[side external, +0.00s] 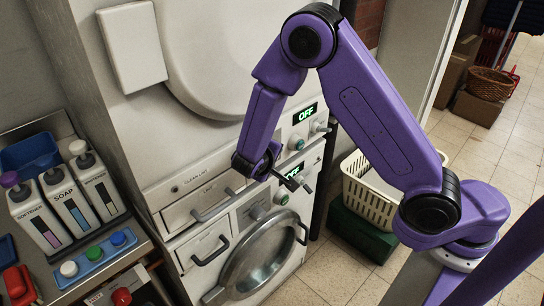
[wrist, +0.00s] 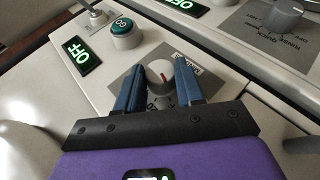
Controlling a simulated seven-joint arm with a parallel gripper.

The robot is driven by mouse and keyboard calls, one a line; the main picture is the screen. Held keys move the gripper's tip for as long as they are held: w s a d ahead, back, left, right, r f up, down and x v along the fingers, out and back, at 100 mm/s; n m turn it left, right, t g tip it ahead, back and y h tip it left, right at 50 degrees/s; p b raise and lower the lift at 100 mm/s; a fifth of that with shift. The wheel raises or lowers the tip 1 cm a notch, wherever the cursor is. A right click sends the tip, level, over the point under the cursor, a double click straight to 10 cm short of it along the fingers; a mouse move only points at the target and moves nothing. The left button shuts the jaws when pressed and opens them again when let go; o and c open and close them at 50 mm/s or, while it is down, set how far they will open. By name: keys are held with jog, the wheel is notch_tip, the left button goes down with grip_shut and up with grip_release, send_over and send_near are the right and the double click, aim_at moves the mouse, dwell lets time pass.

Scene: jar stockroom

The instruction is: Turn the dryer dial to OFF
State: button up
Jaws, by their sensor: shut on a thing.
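The plate's lettering is partly covered by the fingers, so I cannot read which mark the pointer faces. The green display (wrist: 74,57) beside it reads OFF. A green GO button (wrist: 123,31) sits between display and dial. In the side external view my arm hides the dryer dial.
A second dial (wrist: 285,14), on a plate lettered RINSE, QUICK and OFF, sits on the neighbouring panel, whose display (wrist: 186,5) also reads OFF. A round washer door (side external: 258,262) is below. Soap bottles (side external: 72,205) stand left; a white basket (side external: 372,190) stands right.

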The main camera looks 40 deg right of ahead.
jog(key=o, duration=1)
jog(key=shift+o, duration=0.2)
jog(key=v, duration=1.7)
jog(key=shift+a, duration=0.15)
jog(key=shift+r, duration=0.15)
jog(key=s+d+n+g+y, duration=0.2)
jog(key=s+d+n+y, duration=0.3)
jog(key=s, duration=0.5)
jog(key=s+d+n+g+y, duration=0.3)
jog(key=s+d+n+y, duration=0.1)
jog(key=s+d, duration=0.6)
jog(key=shift+s+d+r+n+y, duration=0.35)
jog(key=shift+n+y, duration=0.05)
jog(key=shift+n, duration=0.1)
